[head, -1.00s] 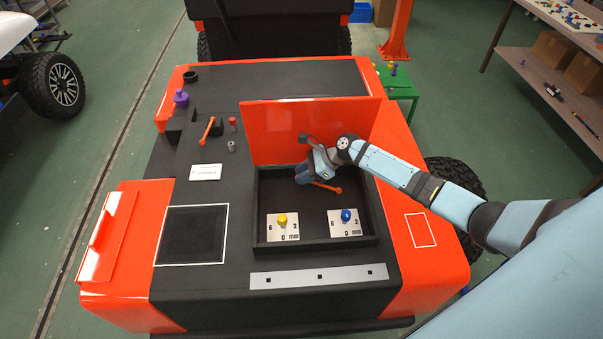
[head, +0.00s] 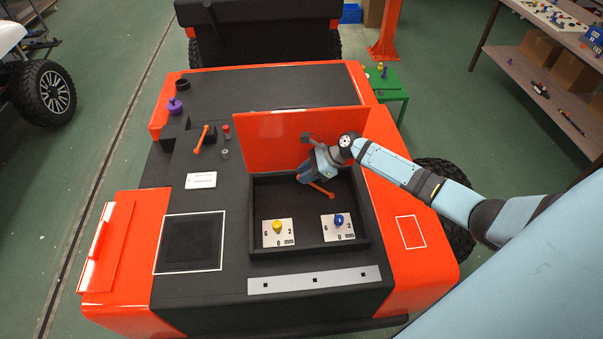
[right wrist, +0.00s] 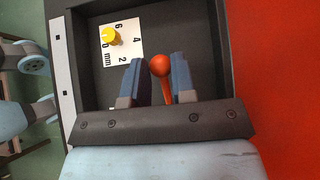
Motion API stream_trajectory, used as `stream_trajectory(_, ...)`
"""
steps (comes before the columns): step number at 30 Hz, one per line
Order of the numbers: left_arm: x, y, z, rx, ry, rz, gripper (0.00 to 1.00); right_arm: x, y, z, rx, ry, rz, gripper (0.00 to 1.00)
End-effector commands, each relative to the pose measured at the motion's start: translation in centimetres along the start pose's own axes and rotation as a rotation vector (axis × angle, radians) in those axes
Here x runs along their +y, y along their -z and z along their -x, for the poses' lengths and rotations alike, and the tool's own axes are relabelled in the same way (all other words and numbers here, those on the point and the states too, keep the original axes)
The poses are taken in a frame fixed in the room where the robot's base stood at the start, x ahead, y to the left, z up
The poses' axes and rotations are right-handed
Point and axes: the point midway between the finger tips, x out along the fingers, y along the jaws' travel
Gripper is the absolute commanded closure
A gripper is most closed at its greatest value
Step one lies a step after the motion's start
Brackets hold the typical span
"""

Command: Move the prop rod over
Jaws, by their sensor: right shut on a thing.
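The orange prop rod (head: 320,189) with a ball end is inside the black recessed bay (head: 259,215) of the cart. My right gripper (head: 305,175) reaches in from the right, above the back of the bay. In the right wrist view my right gripper (right wrist: 161,84) is shut on the rod, whose orange ball (right wrist: 160,65) stands out past the fingertips. The rod's other end is hidden behind the gripper. The upright orange lid panel (head: 270,135) stands behind the bay. My left gripper is not in view.
Two dial plates, with a yellow knob (head: 277,227) and a blue knob (head: 339,219), lie at the bay's front. An orange handle (head: 201,138) and a purple knob (head: 175,106) are on the deck at left. A green stand (head: 388,82) is beyond the cart.

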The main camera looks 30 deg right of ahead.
Motion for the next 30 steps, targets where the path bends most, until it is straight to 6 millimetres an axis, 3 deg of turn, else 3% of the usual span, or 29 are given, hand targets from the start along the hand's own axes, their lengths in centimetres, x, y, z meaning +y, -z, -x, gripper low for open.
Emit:
stream_trajectory(11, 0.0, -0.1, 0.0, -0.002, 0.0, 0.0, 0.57, 0.0, 0.0, 0.2, 0.0, 0.0, 0.0, 0.89)
stream_trajectory(22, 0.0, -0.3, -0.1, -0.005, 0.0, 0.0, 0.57, 0.0, 0.3, 2.5, 0.002, 0.001, 0.0, 0.9)
stream_trajectory(26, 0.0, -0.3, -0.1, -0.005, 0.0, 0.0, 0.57, 0.0, 0.4, 3.5, 0.002, 0.001, 0.0, 1.0)
stream_trajectory(30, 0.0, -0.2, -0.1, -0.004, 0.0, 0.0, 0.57, 0.0, 0.5, 4.3, 0.001, -0.001, -0.001, 1.0)
